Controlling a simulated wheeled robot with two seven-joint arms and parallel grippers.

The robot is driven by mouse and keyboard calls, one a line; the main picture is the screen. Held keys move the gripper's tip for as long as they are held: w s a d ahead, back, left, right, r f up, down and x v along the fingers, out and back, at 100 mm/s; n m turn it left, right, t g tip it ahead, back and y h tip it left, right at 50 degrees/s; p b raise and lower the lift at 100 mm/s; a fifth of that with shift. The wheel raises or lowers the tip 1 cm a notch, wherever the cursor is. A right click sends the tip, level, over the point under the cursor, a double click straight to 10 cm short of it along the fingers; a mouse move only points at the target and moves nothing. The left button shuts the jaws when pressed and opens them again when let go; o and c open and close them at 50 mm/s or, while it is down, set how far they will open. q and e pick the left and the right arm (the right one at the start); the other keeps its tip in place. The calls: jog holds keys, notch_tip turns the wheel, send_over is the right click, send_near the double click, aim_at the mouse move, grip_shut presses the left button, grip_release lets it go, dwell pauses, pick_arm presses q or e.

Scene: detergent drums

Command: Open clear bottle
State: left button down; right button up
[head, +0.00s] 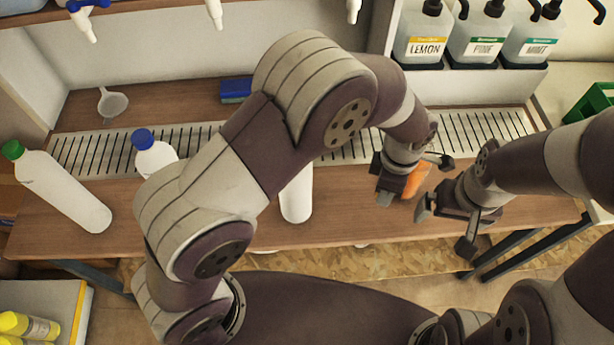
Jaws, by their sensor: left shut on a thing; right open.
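No plainly clear bottle can be made out; the bottles on the bench look white. One with a blue cap (143,138) stands behind my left arm, partly hidden. A third white bottle (297,197) shows below that arm, its top hidden. My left gripper (408,185) is shut on an orange thing (418,180), mostly hidden by the jaws; what it is I cannot tell. My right gripper (447,224) is open just to the right of it, close by, with nothing visible between its fingers.
A slotted drain strip (85,153) runs along the wooden bench (255,232). A funnel (112,103) and blue block (235,90) lie behind it. Pump bottles labelled LEMON (424,42), PINE (476,42) and MINT (533,45) stand at the back right. Yellow bottles (28,326) sit lower left.

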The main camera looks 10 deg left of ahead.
pick_arm(q)
send_near(331, 202)
jog(key=s+d, duration=0.2)
jog(key=d, duration=0.2)
jog(key=a, duration=0.1)
jog(key=w+a+f, duration=0.1)
jog(key=a+f, duration=0.1)
jog(key=shift+w+a, duration=0.1)
jog(key=shift+w, duration=0.2)
jog(key=f, duration=0.4)
jog(key=shift+a+f, duration=0.25)
jog(key=shift+a, duration=0.15)
jog(key=shift+w+f, duration=0.1)
pick_arm(e)
jog(key=shift+s+r, duration=0.3)
jog(key=shift+s, duration=0.05)
pick_arm(q)
jog(key=shift+f, duration=0.15)
jog(key=c, duration=0.8)
grip_release()
notch_tip(331, 202, up, 12)
jog(key=shift+r+p, duration=0.2)
jog(key=shift+p, duration=0.25)
pick_arm(e)
jog(key=shift+r, duration=0.3)
